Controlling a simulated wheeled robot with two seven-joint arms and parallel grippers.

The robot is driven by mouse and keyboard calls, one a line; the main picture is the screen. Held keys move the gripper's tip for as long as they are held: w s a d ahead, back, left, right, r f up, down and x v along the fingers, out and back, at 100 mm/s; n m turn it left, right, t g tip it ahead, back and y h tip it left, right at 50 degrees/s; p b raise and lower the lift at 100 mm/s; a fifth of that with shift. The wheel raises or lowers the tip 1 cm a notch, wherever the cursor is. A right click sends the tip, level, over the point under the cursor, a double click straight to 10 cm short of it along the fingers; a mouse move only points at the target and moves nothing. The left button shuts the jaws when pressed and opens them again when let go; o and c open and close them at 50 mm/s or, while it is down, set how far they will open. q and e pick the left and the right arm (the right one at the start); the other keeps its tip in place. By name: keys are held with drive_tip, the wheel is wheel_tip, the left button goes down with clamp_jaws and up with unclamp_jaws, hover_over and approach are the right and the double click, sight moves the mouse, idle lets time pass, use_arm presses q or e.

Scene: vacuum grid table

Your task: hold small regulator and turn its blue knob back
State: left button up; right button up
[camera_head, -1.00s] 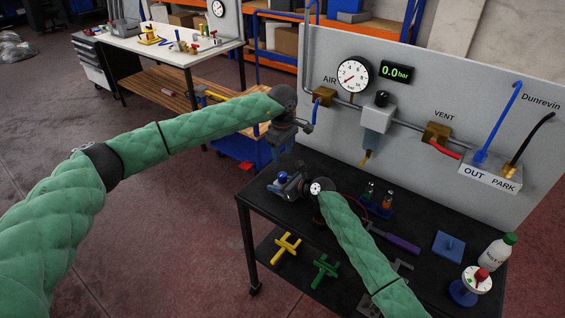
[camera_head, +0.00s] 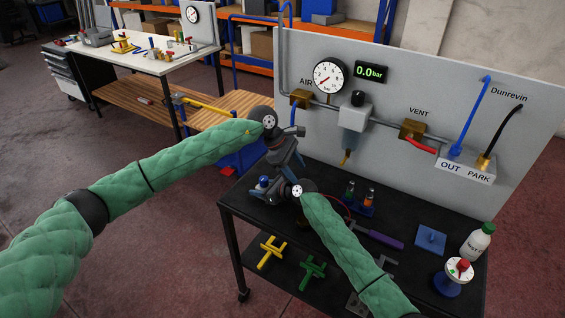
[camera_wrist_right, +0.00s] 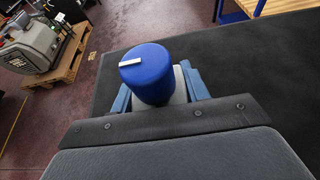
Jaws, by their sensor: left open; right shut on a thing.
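The small regulator shows mainly as its blue knob (camera_head: 263,181) above the black table's left end. In the right wrist view the blue knob (camera_wrist_right: 147,73) has a white mark on top, with a bit of grey body below it. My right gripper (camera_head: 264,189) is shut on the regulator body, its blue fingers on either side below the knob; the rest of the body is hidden. My left gripper (camera_head: 287,163) is open and empty, pointing down, above and slightly right of the knob and apart from it in the head view.
The grey panel (camera_head: 400,90) behind carries a gauge (camera_head: 329,76), a filter unit (camera_head: 354,117) and hoses. Small bottles (camera_head: 361,199), a purple-handled tool (camera_head: 384,239), a blue block (camera_head: 431,239) and a white bottle (camera_head: 477,241) stand or lie on the black table (camera_head: 405,222).

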drive_tip(key=shift+f, duration=0.2)
use_arm(q)
drive_tip(key=s+d+r+n+t+h, duration=0.2)
drive_tip(key=s+d+r+n+h, duration=0.2)
drive_tip(key=d+n+h, duration=0.3)
drive_tip(key=shift+s+r+n+h, duration=0.15)
drive_tip(key=shift+s+n+h, duration=0.5)
drive_tip(key=shift+h, duration=1.55)
drive_tip(key=shift+w+d+n, duration=0.1)
drive_tip(key=shift+w+n, duration=0.15)
drive_tip(key=shift+w, duration=0.1)
use_arm(e)
drive_tip(key=o, duration=1.2)
drive_tip(key=shift+r, duration=0.15)
